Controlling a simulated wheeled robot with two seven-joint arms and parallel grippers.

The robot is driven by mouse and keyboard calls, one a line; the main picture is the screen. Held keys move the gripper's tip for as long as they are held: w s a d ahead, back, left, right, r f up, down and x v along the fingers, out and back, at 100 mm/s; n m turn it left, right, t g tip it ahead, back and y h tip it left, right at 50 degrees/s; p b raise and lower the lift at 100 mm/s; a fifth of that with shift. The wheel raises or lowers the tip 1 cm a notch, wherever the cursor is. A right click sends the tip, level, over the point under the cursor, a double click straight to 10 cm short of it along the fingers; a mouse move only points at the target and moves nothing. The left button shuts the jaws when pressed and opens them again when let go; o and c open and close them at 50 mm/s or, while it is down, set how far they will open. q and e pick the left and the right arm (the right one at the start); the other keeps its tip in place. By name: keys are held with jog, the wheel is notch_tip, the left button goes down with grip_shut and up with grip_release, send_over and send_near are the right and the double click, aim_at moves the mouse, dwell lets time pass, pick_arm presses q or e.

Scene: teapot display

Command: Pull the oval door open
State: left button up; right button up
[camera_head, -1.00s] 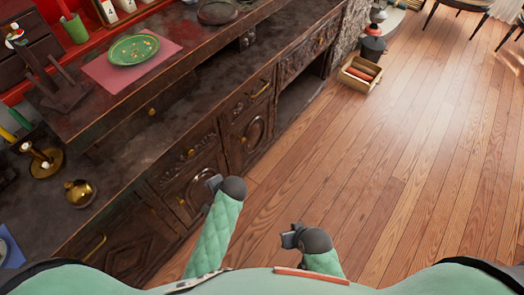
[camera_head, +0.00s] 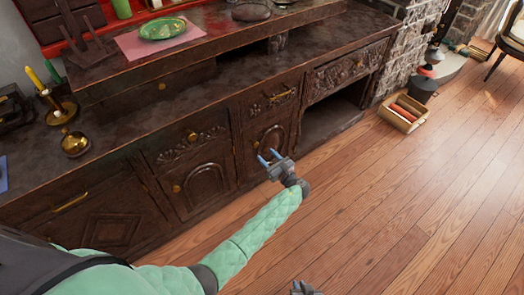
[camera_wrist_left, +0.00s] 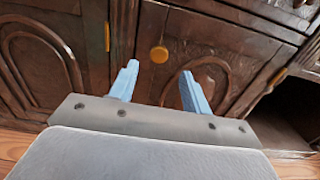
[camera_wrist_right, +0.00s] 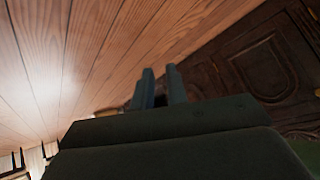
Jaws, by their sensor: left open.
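The oval door (camera_head: 275,134) is a dark carved wooden cabinet door with a rounded panel, and it looks shut. Its small gold knob (camera_wrist_left: 159,54) shows in the left wrist view just beyond the fingertips, between them. My left gripper (camera_head: 268,156) is open and empty in front of the door. In its wrist view the two blue fingers (camera_wrist_left: 159,72) stand apart, with no contact on the knob visible. My right gripper (camera_wrist_right: 160,74) points low over the floor with its fingers close together, nothing visible between them. Only its tip shows at the bottom of the head view.
An open dark niche (camera_head: 330,118) lies right of the door. An arched door (camera_head: 205,186) stands to its left and a drawer with a gold handle (camera_head: 282,95) above it. A wooden box (camera_head: 403,112) sits on the floor at right. The wooden floor in front is clear.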

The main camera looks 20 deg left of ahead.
aim_at(256, 145)
pick_arm(q)
jog(key=x, duration=0.5)
jog(key=shift+x, duration=0.8)
pick_arm(e)
jog(key=shift+t, duration=0.8)
jog(key=shift+w+a+r, duration=0.15)
jog(key=shift+w+r, duration=0.75)
jog(key=shift+w+a+r, duration=0.15)
jog(key=shift+w+r, duration=0.7)
jog(key=shift+r, duration=0.05)
pick_arm(q)
grip_shut()
